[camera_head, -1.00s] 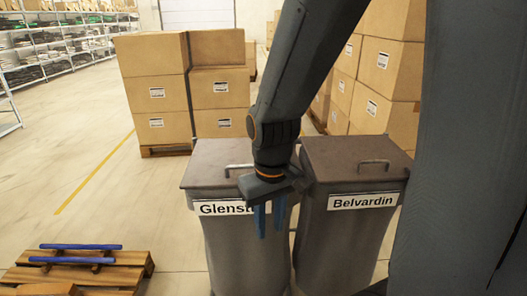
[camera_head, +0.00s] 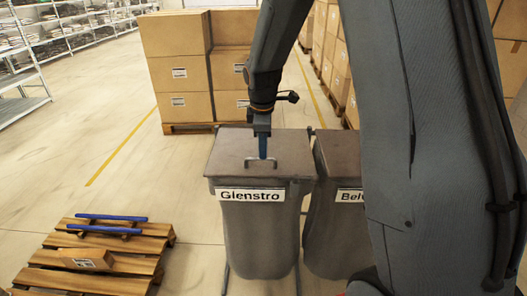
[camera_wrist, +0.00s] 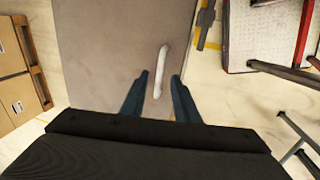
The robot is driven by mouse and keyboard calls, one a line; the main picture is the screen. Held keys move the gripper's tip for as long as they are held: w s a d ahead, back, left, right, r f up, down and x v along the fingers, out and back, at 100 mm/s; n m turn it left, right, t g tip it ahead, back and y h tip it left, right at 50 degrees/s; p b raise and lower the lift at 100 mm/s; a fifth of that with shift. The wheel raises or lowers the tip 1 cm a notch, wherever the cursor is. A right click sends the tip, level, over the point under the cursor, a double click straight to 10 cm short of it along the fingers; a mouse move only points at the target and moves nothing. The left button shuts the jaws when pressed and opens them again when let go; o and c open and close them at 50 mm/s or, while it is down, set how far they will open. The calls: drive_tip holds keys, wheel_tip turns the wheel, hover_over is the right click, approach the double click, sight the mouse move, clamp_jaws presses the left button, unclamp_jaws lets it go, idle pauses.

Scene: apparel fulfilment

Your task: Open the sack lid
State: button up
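The grey sack bin labelled Glenstro (camera_head: 262,235) stands in the middle of the head view, with its flat brown-grey lid (camera_head: 228,155) down. A metal handle (camera_head: 278,163) sits near the lid's front edge. My gripper (camera_head: 263,148) is over the lid by the handle, pointing down. In the wrist view the two blue fingers of my gripper (camera_wrist: 156,82) are apart, with the handle (camera_wrist: 161,70) ahead of and partly between them. The fingers do not visibly grip it. A second bin labelled Belvardin (camera_head: 330,225) is partly hidden behind my arm.
A wooden pallet (camera_head: 60,283) with blue bars (camera_head: 110,217) and a small box (camera_head: 87,258) lies at the left. Stacked cartons (camera_head: 176,75) stand behind the bins. A red-framed cart (camera_wrist: 275,35) shows in the wrist view.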

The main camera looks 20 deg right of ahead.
sight(263, 169)
drive_tip(key=shift+w+d+f+p, duration=0.1)
drive_tip(key=shift+w+f+p, duration=0.05)
drive_tip(key=shift+f, duration=0.75)
drive_tip(key=shift+w+f+p, duration=0.15)
drive_tip(key=shift+f, duration=0.7)
drive_tip(key=shift+c, duration=0.4)
clamp_jaws()
